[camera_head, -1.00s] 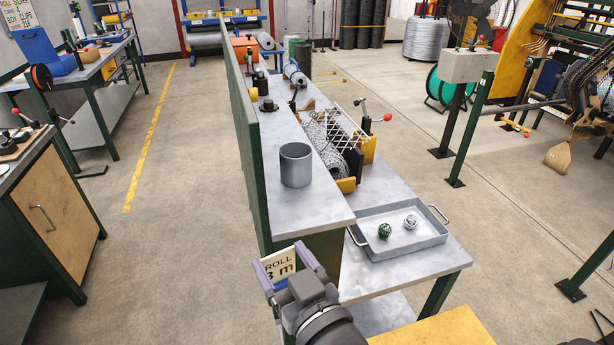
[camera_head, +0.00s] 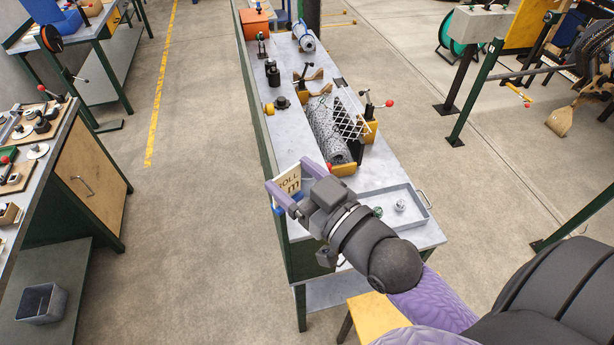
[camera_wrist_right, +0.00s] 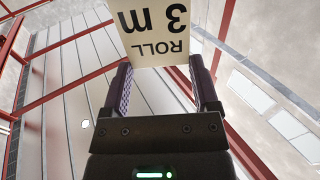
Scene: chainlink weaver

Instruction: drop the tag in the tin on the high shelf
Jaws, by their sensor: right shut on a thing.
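My right gripper (camera_head: 294,180) is shut on the cream tag (camera_head: 288,186), with a purple finger on either side. In the right wrist view the tag (camera_wrist_right: 158,30) shows upside down and reads "ROLL 3 m", between the fingers (camera_wrist_right: 160,90). My left gripper is out of view.
A grey tray (camera_head: 418,213) with a wire ball (camera_head: 400,205) and a green ball (camera_head: 377,211) lies on the lower bench. A mesh roll (camera_head: 326,130) and a red-knobbed lever (camera_head: 370,103) stand farther back. Black parts (camera_head: 271,75) stand along the shelf.

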